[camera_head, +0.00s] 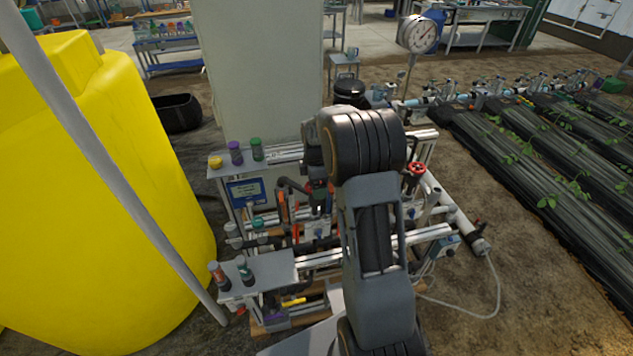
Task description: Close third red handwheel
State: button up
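A red handwheel (416,168) shows at the right side of the fertigation skid (272,264), just right of my arm. Only this one shows clearly, and I cannot tell whether it is the third or how far it is turned. A small red part shows just left of my arm, too covered to identify. My arm reaches up from the bottom over the middle of the skid and hides much of it, perhaps other handwheels too. My gripper does not show; the arm's links cover that area.
A large yellow tank (90,190) and a slanted grey pole (120,180) stand at the left. A tall pale cabinet (258,70) is behind the skid. A round dial gauge (418,34) stands behind. Plant beds (540,150) lie right; a loose hose (490,300) lies on bare soil.

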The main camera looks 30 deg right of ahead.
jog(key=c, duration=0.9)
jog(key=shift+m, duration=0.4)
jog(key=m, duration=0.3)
jog(key=shift+b, duration=0.35)
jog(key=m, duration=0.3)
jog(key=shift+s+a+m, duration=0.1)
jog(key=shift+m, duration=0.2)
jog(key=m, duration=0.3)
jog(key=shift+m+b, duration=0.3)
jog(key=shift+b, duration=0.1)
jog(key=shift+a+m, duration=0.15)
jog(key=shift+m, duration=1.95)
